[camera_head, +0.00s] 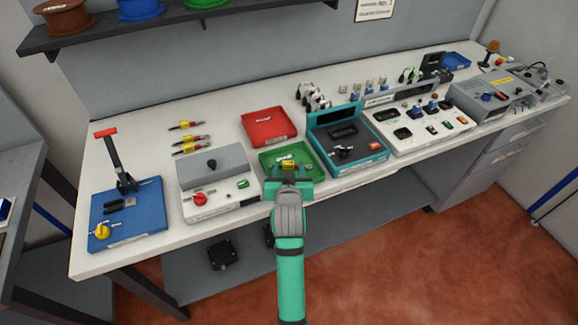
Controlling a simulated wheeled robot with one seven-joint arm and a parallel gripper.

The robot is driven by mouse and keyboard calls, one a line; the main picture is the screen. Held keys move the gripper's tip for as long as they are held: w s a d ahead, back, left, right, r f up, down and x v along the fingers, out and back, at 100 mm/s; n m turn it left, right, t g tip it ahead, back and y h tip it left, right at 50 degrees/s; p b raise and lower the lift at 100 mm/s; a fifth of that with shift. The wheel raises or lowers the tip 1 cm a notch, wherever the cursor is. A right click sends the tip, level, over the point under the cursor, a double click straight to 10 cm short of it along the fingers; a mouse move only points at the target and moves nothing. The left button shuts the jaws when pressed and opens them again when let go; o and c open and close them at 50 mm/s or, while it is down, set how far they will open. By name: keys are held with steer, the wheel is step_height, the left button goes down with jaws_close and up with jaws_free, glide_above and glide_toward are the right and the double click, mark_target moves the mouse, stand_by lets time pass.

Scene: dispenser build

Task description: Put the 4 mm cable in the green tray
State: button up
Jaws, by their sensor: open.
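The green tray (270,158) sits near the front edge of the workbench, in the middle of the picture. My gripper (288,174) is at the front part of the tray, with its jaws open. A small yellow piece (288,163) shows in the tray just beyond my jaws; it is partly hidden, and I cannot tell whether it is the 4 mm cable. Short cables lie apart on the bench at the left: a far one (186,125), a middle one (187,138) and a near one (190,149). They are yellow with dark parts, and their sizes cannot be read.
A grey box with a red knob (215,180) stands left of the green tray, and a teal device (340,130) stands right. A red tray (268,124) is behind. A blue lever press (130,215) is at the left end. A shelf with spools (150,28) hangs above.

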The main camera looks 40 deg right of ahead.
steer(key=v, duration=1)
steer(key=s+a+f, duration=0.1)
steer(key=a+f, duration=0.1)
steer(key=s+a+f+n+y, duration=0.1)
steer(key=a+f, duration=0.1)
steer(key=a, duration=0.1)
steer(key=s+a+f+n+t, duration=0.1)
steer(key=a+f, duration=0.2)
steer(key=shift+a+y, duration=0.1)
steer(key=shift+y, duration=0.2)
steer(key=s+a+f+n+t+y, duration=0.1)
steer(key=s+a+f+n+y, duration=0.15)
steer(key=s+a, duration=0.55)
steer(key=s+a+f+n+t+y, duration=0.1)
steer(key=s+a+f+n+y, duration=0.15)
steer(key=s+a, duration=0.55)
steer(key=s+a+r+t+y, duration=0.1)
steer(key=s+a+r, duration=0.1)
steer(key=s+a, duration=0.3)
steer(key=s, duration=0.4)
steer(key=shift+s+a, duration=0.25)
steer(key=shift+a, duration=0.1)
